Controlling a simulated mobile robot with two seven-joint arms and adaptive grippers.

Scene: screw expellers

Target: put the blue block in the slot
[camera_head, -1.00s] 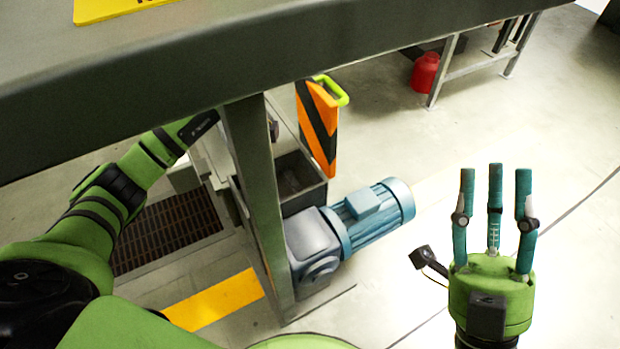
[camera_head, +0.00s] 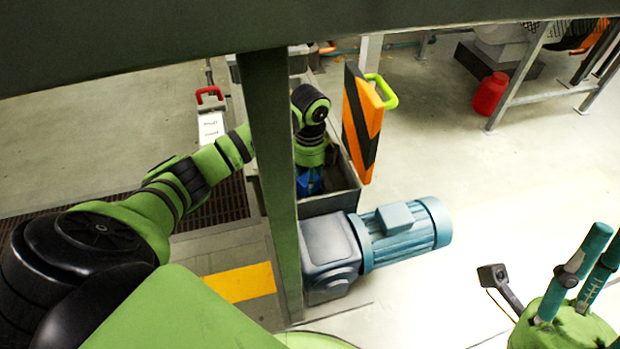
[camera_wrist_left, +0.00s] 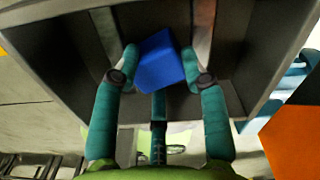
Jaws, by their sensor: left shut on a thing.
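The blue block (camera_wrist_left: 158,62) is between the fingers of my left gripper (camera_wrist_left: 160,65), which is shut on it in the left wrist view. In the head view a small part of the blue block (camera_head: 309,182) shows below my left gripper (camera_head: 310,172), at the open grey metal box (camera_head: 335,203). The box walls surround the block in the left wrist view, where the box (camera_wrist_left: 60,58) looks dark inside. I cannot tell whether the block touches its bottom. My right gripper (camera_head: 597,245) is open and empty at the lower right, partly cut off.
A grey-blue motor (camera_head: 405,232) sits in front of the box. An orange-and-black striped panel (camera_head: 361,125) with a green handle stands at its right. A grey post (camera_head: 272,150) and overhead beam (camera_head: 200,30) partly block the head view. A red container (camera_head: 490,94) stands behind.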

